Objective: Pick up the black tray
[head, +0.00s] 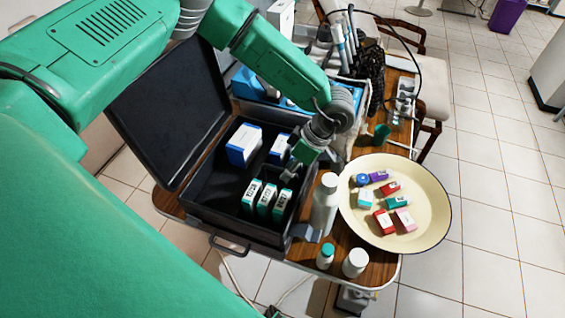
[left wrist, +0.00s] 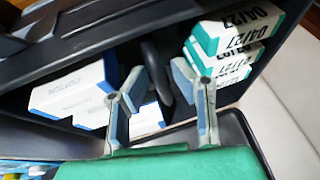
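A black tray (head: 236,178) appears to fill the open black case (head: 240,228); its edges are hard to tell from the case walls. It holds white-and-blue cotton boxes (head: 244,145) and several white-and-teal cartons (head: 266,199). In the left wrist view a dark curved handle (left wrist: 156,70) stands between the cotton boxes (left wrist: 75,88) and the stacked cartons (left wrist: 228,50). My left gripper (head: 290,174) is over the right part of the case. Its fingers (left wrist: 160,92) are apart, with the handle just beyond the gap; contact cannot be told. My right gripper is out of view.
A cream basin (head: 428,212) with several small boxes stands right of the case. A white bottle (head: 325,204) and two smaller bottles (head: 355,263) stand between them, near the table's front edge. The case lid (head: 172,110) stands open at the left. Dental instruments (head: 345,40) stand behind.

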